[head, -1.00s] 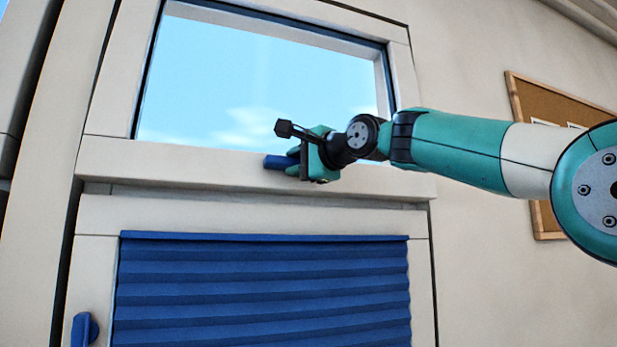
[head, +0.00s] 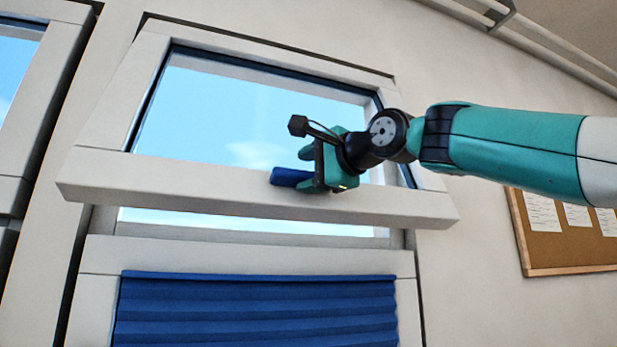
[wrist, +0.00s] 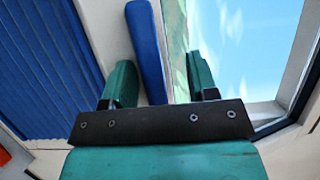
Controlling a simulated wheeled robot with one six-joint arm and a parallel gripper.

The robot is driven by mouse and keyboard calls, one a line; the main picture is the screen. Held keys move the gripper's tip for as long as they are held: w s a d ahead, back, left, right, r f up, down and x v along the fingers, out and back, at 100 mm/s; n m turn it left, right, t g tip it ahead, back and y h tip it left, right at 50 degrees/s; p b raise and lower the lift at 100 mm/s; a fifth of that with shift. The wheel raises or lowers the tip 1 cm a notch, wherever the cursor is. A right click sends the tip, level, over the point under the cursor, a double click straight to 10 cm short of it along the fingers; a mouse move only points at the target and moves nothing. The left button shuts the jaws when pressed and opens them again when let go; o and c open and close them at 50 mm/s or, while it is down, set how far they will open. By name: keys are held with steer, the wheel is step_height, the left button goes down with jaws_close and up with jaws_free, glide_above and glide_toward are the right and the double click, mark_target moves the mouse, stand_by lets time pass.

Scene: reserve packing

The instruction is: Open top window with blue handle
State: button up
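The top window (head: 300,200) is tilted out: its bottom edge stands forward of the fixed frame, with a strip of sky showing below it. Its blue handle (head: 290,177) is on the bottom rail. My gripper (head: 308,168) is at the handle's right end. In the wrist view the handle (wrist: 147,50) lies between the two green fingers of my gripper (wrist: 162,85), close to the left finger, with a gap to the right one. The fingers stand apart. Whether the left finger touches the handle is hard to tell.
A blue pleated blind (head: 255,310) covers the lower window. A corkboard with papers (head: 570,250) hangs on the wall at right. Another window (head: 15,70) is at the left edge. A rail (head: 520,45) runs along the upper right.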

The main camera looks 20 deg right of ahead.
steer(key=shift+s, duration=0.2)
steer(key=b+v, duration=0.3)
steer(key=v, duration=1.4)
steer(key=shift+d, duration=0.1)
